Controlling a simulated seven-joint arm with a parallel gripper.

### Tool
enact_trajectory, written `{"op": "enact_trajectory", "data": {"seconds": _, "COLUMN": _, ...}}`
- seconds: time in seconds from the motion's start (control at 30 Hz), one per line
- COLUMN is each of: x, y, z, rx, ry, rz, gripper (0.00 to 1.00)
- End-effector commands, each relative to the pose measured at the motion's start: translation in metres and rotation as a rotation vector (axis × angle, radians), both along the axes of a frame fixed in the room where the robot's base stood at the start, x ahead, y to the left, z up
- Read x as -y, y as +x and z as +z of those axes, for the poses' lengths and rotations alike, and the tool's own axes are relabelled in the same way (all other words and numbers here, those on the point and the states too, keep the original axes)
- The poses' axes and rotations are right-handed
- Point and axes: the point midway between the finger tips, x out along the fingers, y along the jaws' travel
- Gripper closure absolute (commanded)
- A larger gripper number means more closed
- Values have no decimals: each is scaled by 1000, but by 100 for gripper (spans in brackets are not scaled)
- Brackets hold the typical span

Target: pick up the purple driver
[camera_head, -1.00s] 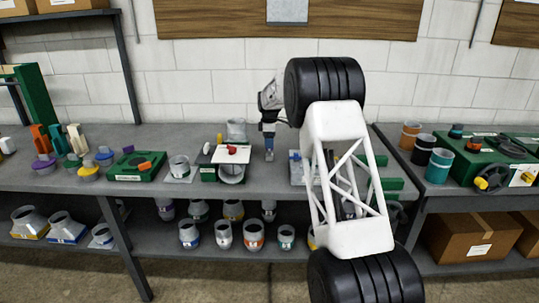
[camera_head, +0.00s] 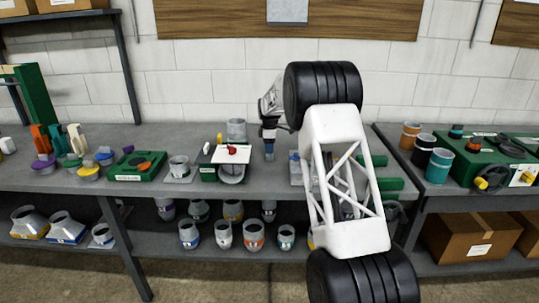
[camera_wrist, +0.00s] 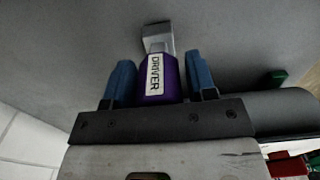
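The purple driver (camera_wrist: 160,84) shows in the wrist view, with a white label reading DRIVER and a grey metal end (camera_wrist: 157,38) toward the grey bench top. My gripper (camera_wrist: 160,80) has its two blue fingers on either side of the purple handle, with narrow gaps beside it, so it looks open around the driver. The driver cannot be made out there.
The bench (camera_head: 80,187) carries a green fixture with a white plate (camera_head: 230,154) just left of my gripper. A metal duct piece (camera_head: 236,130) stands close behind it. A green tray (camera_head: 135,168) and several coloured tools lie further left. A second bench (camera_head: 430,192) stands at right.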

Motion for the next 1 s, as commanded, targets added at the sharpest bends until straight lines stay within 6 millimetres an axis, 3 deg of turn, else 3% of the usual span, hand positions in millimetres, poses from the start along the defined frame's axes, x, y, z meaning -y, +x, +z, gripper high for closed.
{"op": "enact_trajectory", "data": {"seconds": 0.03, "x": 0, "y": 0, "z": 0, "rx": 0, "ry": 0, "rz": 0, "gripper": 56}}
{"op": "enact_trajectory", "data": {"seconds": 0.23, "x": 0, "y": 0, "z": 0, "rx": 0, "ry": 0, "rz": 0, "gripper": 87}}
{"op": "enact_trajectory", "data": {"seconds": 0.27, "x": 0, "y": 0, "z": 0, "rx": 0, "ry": 0, "rz": 0, "gripper": 88}}
{"op": "enact_trajectory", "data": {"seconds": 0.67, "x": 0, "y": 0, "z": 5, "rx": 1, "ry": 0, "rz": 0, "gripper": 89}}
{"op": "enact_trajectory", "data": {"seconds": 1.0, "x": 0, "y": 0, "z": 32, "rx": 2, "ry": 0, "rz": 0, "gripper": 89}}
